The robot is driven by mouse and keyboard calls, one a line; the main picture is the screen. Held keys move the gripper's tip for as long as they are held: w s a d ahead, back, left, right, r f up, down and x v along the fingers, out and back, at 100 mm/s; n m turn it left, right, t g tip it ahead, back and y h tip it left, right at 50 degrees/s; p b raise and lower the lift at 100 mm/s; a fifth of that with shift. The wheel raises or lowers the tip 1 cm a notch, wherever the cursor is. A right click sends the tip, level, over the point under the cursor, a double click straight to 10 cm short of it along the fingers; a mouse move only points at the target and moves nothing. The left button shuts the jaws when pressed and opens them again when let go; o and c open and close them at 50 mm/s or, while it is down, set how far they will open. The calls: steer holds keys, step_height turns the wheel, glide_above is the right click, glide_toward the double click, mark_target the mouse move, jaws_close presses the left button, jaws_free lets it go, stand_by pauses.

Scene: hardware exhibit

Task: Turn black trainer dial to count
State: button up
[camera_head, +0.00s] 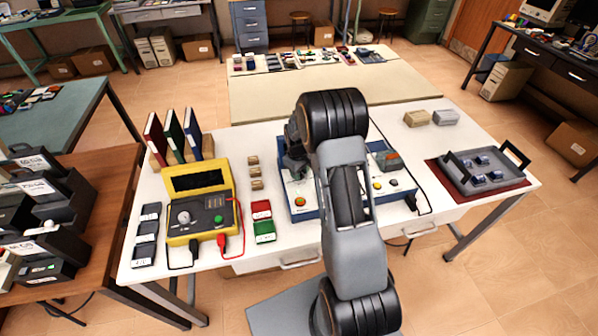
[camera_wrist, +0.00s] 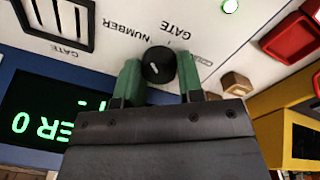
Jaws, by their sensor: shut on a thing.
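The black trainer dial (camera_wrist: 158,66) is a round knob with a short white pointer mark on its face. It sits on the white panel (camera_wrist: 110,35), and the upside-down words NUMBER and GATE are printed close to it. A small label near the right finger is too faint to read. My gripper (camera_wrist: 159,74) has its green fingers on both sides of the dial and is shut on it. In the head view the blue-edged trainer (camera_head: 298,217) lies under my arm, which hides the dial. My gripper (camera_head: 294,163) shows there above the trainer's left part.
A green-lit display (camera_wrist: 45,120) stands beside the panel, showing "ER 0" upside down. A yellow meter case (camera_head: 200,212), red and green blocks (camera_head: 262,210) and small wooden blocks (camera_head: 255,172) lie left of the trainer. A grey tray (camera_head: 480,172) stands at the right.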

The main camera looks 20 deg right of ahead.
steer(key=shift+m, duration=0.3)
steer(key=m+b, duration=0.2)
steer(key=m, duration=0.1)
steer(key=shift+f, duration=0.1)
steer(key=m+b, duration=0.2)
steer(key=m, duration=0.3)
steer(key=shift+w+b, duration=0.1)
steer(key=shift+b, duration=0.2)
steer(key=m+b, duration=0.1)
steer(key=m, duration=0.3)
steer(key=shift+m+g, duration=0.3)
steer(key=shift+m, duration=0.1)
steer(key=m+b, duration=0.1)
steer(key=m, duration=0.3)
steer(key=shift+d, duration=0.1)
steer(key=shift+m, duration=0.4)
steer(key=o, duration=0.9)
steer(key=r, duration=1.4)
steer(key=shift+w+a, duration=0.2)
steer(key=shift+w, duration=0.15)
